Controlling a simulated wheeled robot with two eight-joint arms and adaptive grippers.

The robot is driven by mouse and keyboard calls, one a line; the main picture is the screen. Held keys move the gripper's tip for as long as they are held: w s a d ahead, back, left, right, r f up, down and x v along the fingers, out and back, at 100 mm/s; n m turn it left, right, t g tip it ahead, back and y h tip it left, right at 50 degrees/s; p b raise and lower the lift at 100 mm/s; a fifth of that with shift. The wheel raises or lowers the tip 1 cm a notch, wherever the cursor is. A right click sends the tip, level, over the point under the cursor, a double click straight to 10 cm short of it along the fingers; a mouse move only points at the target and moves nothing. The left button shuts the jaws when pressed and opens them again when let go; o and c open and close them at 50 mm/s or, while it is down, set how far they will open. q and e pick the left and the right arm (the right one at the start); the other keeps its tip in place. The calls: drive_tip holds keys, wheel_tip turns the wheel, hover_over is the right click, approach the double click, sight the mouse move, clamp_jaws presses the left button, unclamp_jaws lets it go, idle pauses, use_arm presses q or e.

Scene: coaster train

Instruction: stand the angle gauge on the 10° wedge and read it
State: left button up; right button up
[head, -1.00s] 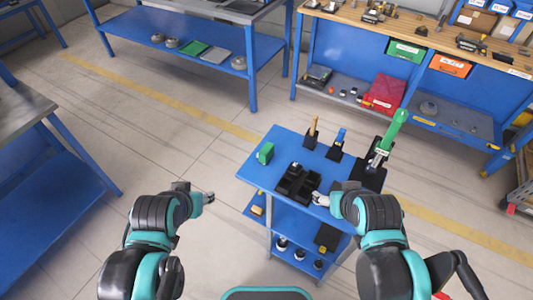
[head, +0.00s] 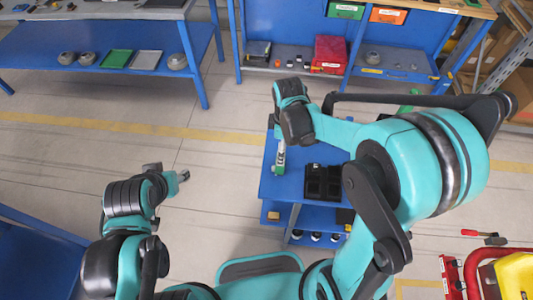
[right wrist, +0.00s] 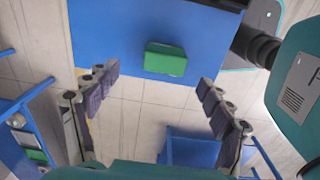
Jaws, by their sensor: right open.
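A green block (right wrist: 165,59), possibly the angle gauge, lies on the blue cart top (right wrist: 100,25), close to its edge. In the right wrist view my right gripper (right wrist: 158,84) is open, its fingers wide apart, with the green block just ahead between the finger lines and untouched. In the head view my right gripper (head: 280,160) hangs over the cart's left side and largely covers the block. My left gripper (head: 183,175) is left of the cart, over the floor; its jaws are too small to judge. I cannot identify a 10° wedge.
A black compartment tray (head: 323,182) stands on the cart. My right arm hides the cart's right and back parts. The cart's lower shelf (head: 325,220) carries small items. Blue benches stand behind, and a red and yellow cart (head: 480,272) is at lower right. Floor left of the cart is clear.

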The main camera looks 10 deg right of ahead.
drive_tip(key=shift+w+a+f, duration=0.15)
drive_tip(key=shift+f, duration=0.2)
drive_tip(key=f+b, duration=0.1)
drive_tip(key=f, duration=0.3)
drive_tip(key=s+f+b, duration=0.1)
drive_tip(key=f, duration=0.1)
drive_tip(key=shift+a+f+b, duration=0.1)
drive_tip(key=shift+f+b, duration=0.2)
drive_tip(key=shift+b, duration=0.05)
drive_tip(key=shift+w+f, duration=0.1)
drive_tip(key=shift+f, duration=0.4)
drive_tip(key=shift+r, duration=0.1)
drive_tip(key=c, duration=1.3)
